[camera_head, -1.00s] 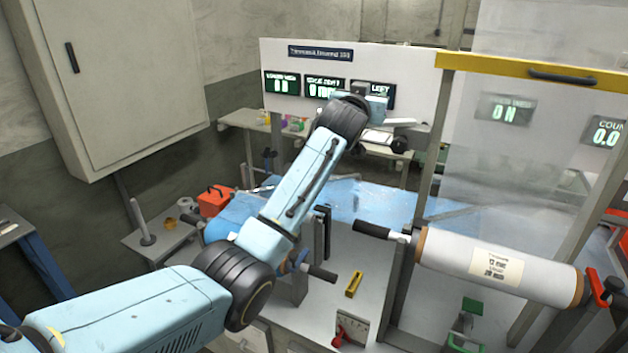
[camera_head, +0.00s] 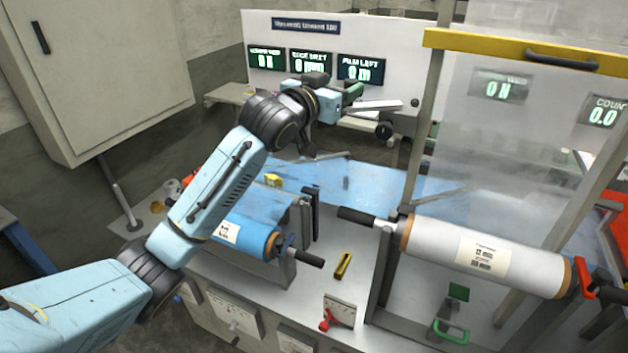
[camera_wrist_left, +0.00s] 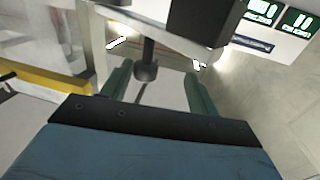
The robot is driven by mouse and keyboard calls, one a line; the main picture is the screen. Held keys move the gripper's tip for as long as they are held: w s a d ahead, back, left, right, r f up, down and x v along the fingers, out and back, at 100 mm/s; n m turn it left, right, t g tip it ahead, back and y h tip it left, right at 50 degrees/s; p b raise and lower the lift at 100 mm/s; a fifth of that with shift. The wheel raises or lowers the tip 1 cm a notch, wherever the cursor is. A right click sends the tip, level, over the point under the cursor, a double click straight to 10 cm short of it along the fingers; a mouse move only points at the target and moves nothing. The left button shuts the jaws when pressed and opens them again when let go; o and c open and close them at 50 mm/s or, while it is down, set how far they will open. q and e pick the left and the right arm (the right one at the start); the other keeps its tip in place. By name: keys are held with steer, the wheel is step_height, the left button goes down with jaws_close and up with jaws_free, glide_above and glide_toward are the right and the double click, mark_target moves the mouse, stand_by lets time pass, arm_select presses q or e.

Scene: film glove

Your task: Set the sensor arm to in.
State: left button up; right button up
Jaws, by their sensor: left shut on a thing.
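A pale arm-like bar (camera_head: 378,106), which seems to be the sensor arm, stands out in front of the white display panel in the head view. A black knob (camera_head: 383,131) sits below it. In the left wrist view, the green fingers (camera_wrist_left: 157,70) lie either side of a dark knob-ended post (camera_wrist_left: 147,68) under a pale bar (camera_wrist_left: 165,30); the exact contact is hidden. My right gripper is not in view.
A white film roll (camera_head: 445,243) lies at the right and a blue roll (camera_head: 250,233) at the left. A yellow-topped clear guard (camera_head: 500,48) stands at the right. The panel's displays (camera_head: 310,63) are above my gripper. A wall cabinet (camera_head: 110,70) is at the far left.

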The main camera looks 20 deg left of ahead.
mark_target(317, 122)
arm_select(q)
steer(key=s+a+b, duration=0.1)
steer(key=s+a, duration=0.2)
steer(key=s, duration=0.3)
steer(key=shift+n+g+y, duration=0.4)
steer(key=w+f, duration=0.1)
steer(key=f, duration=0.3)
steer(key=w+f+b, duration=0.1)
steer(key=f, duration=0.1)
steer(key=shift+w+d+f, duration=0.1)
steer(key=shift+w+f, duration=0.2)
step_height(317, 122, down, 15)
steer(key=w+a+g+y+b, duration=0.1)
steer(key=a+g+b, duration=0.1)
steer(key=shift+n, duration=0.3)
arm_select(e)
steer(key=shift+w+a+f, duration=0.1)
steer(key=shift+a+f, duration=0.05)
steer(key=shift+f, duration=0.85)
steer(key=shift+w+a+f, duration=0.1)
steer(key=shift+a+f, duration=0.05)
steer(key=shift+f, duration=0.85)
